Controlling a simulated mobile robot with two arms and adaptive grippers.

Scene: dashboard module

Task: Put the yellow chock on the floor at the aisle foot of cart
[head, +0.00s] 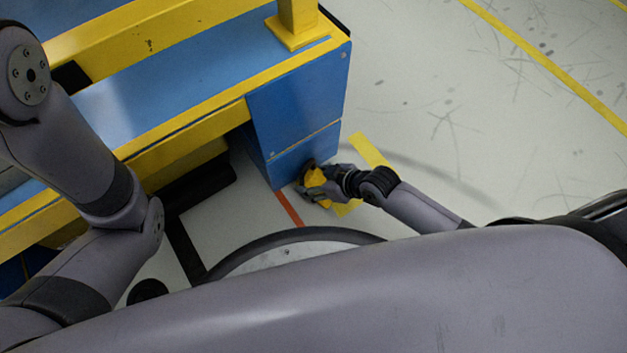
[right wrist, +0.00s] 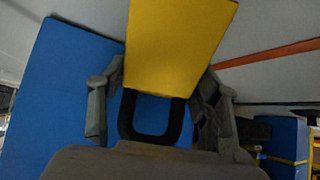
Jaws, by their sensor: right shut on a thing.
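The yellow chock (head: 315,178) is in my right gripper (head: 313,188), close beside the foot of the blue and yellow cart (head: 295,105). In the right wrist view the chock (right wrist: 178,45) fills the space between the two fingers of the gripper (right wrist: 158,105), with a dark loop handle (right wrist: 155,118) below it. The cart's blue panel (right wrist: 65,95) is behind and to the left there. I cannot tell whether the chock touches the floor. My left arm shows at the left of the head view, but its gripper is out of view.
A yellow floor marking (head: 368,150) and a red line (head: 289,209) lie on the floor near the cart's corner. The pale floor (head: 450,100) to the right is clear, with a long yellow line (head: 545,60) across it.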

